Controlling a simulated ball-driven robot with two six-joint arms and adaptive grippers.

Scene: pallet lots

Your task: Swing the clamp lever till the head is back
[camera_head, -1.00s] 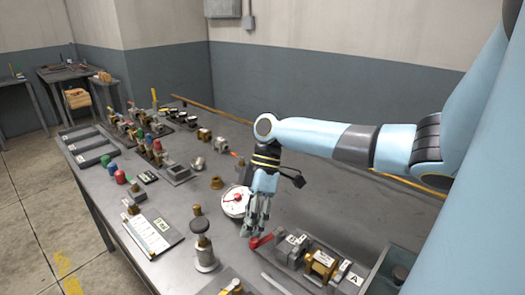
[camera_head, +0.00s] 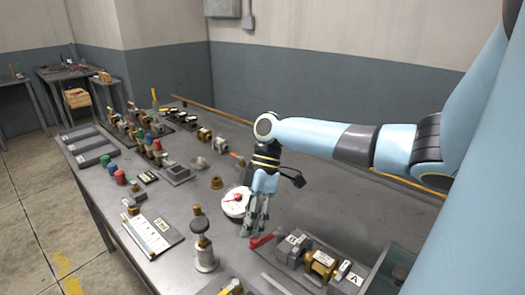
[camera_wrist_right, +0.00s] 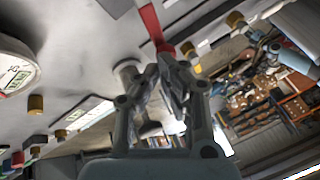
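The clamp's red lever (camera_head: 262,241) is at the left end of a grey clamp block (camera_head: 291,248) near the front right of the bench. In the right wrist view the red lever (camera_wrist_right: 150,24) runs down from the top, and its end is at my fingertips. My right gripper (camera_head: 249,234) points down beside the lever's free end. In the wrist view its fingers (camera_wrist_right: 161,70) are drawn together at the tips. I cannot tell whether the lever is between them or only touched. The clamp head is not clear. My left gripper is out of view.
A round white dial (camera_head: 235,202) stands close behind my right gripper. A knobbed post (camera_head: 204,251) stands to its left. A brass block (camera_head: 321,265) is beside the clamp. Many small parts fill the left of the bench; the back right surface is clear.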

